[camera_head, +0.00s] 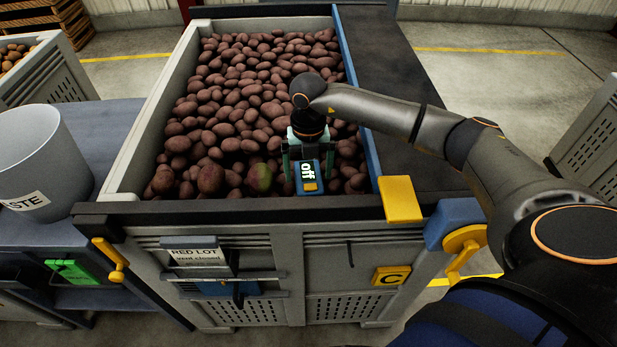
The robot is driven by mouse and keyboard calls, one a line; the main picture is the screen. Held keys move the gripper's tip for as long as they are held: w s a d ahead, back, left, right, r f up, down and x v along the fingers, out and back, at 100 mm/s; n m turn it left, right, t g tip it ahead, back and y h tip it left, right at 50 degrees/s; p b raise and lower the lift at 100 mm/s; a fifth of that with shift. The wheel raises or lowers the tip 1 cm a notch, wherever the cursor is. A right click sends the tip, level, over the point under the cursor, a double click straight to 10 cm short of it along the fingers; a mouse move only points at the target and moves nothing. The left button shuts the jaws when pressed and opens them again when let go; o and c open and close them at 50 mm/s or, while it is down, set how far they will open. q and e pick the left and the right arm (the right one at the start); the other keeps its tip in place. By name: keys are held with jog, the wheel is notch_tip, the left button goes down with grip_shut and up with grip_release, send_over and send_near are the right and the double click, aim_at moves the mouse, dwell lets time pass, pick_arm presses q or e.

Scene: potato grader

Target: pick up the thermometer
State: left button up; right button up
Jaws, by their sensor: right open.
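The thermometer appears to be the small blue device (309,186) with a display reading "off" and a yellow patch below it. It is over the potatoes near the front edge of the large crate (160,112). My right gripper (307,170) points down right at it, with one open finger on each side of the device. Whether the fingers touch it cannot be told. The gripper body hides what is behind it. My left gripper is not in view.
Dark red potatoes (232,115), a few greenish, fill the crate. A dark belt or ledge (385,60) runs along its right side. A grey waste bin (38,160) stands on the left table.

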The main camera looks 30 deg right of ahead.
jog(key=shift+f, duration=0.25)
jog(key=shift+r, duration=0.1)
jog(key=c, duration=1.4)
